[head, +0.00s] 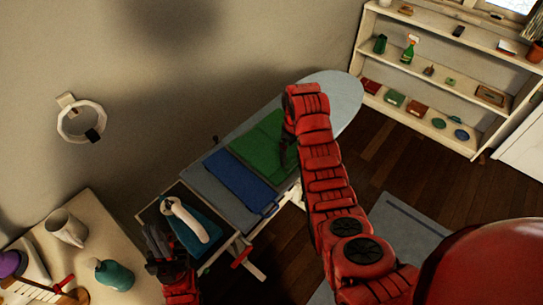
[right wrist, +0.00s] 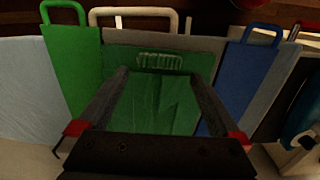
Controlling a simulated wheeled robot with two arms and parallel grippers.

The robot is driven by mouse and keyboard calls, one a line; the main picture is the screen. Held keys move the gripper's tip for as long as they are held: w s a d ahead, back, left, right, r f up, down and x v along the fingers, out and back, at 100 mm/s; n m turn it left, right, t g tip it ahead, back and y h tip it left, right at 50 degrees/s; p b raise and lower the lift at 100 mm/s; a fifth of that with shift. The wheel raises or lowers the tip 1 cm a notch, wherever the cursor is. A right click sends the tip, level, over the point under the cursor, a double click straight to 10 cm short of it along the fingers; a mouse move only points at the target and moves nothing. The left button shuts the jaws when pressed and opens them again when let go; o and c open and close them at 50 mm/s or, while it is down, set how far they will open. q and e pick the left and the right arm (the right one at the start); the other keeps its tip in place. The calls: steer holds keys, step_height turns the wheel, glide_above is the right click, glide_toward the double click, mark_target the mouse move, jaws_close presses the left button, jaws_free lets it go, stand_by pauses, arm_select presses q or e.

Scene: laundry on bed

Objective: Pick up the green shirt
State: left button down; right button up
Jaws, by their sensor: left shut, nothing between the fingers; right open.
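In the right wrist view the open fingers of the right gripper (right wrist: 158,78) frame the green shirt (right wrist: 152,105), with nothing held. Whether the fingertips touch the cloth I cannot tell. My left gripper (head: 158,250) is shut and empty at the lower left, near the iron.
A teal and white iron (head: 190,222) stands at the board's near end. A side table (head: 72,210) with a mug (head: 66,228) and a teal bottle (head: 114,274) is at the lower left. A shelf (head: 440,45) stands at the upper right, beyond open wooden floor.

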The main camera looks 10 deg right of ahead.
mark_target(291, 163)
steer(key=shift+f+p, duration=0.1)
steer(key=shift+p, duration=0.25)
step_height(291, 163, down, 3)
steer(key=shift+w+r+p, duration=0.1)
steer(key=shift+r+p, duration=0.05)
steer(key=shift+p, duration=0.85)
steer(key=shift+w+f, duration=0.1)
steer(key=shift+f, duration=0.9)
steer(key=shift+c, duration=0.2)
steer(key=c, duration=1.4)
steer(key=shift+o, duration=0.2)
steer(key=shift+r, duration=0.15)
